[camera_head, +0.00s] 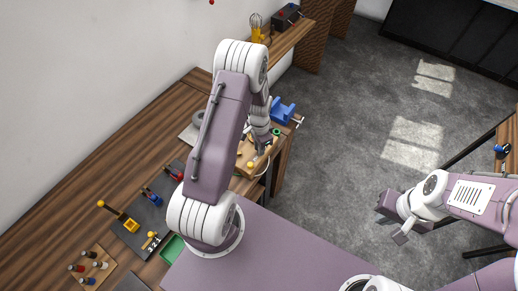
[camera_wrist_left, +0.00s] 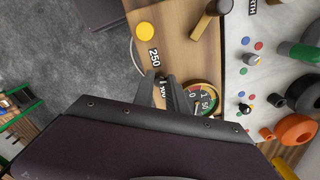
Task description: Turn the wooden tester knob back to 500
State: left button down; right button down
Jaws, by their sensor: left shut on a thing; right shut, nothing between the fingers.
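The wooden tester (camera_wrist_left: 190,45) is a brown wooden board, seen close in the left wrist view. It carries a yellow button (camera_wrist_left: 145,33), a 250 label (camera_wrist_left: 154,58), a second label partly covered by the fingers, and a round dial gauge (camera_wrist_left: 203,97). It also shows in the head view (camera_head: 243,160), partly behind my left arm. My left gripper (camera_wrist_left: 165,92) is over the board near the labels, shut on what appears to be the dark tester knob, mostly hidden by the fingers. My right gripper (camera_head: 401,238) is shut and empty over the floor at the right.
A blue device (camera_head: 283,110) stands near the bench end. Several small tools line the bench's left part.

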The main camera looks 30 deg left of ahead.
pick_arm(q)
jog(key=m+b, duration=0.1)
jog(key=m, duration=0.4)
jog(key=shift+m, duration=0.3)
jog(key=shift+m+b, duration=0.35)
jog(key=shift+m, duration=1.85)
jog(key=shift+d+f, duration=0.1)
jog(key=c, duration=1.5)
grip_release()
jog(key=shift+o, duration=0.8)
jog(key=shift+w+d, duration=0.1)
jog(key=shift+d, duration=0.05)
notch_tip(320, 180, up, 9)
jog(key=b, duration=0.1)
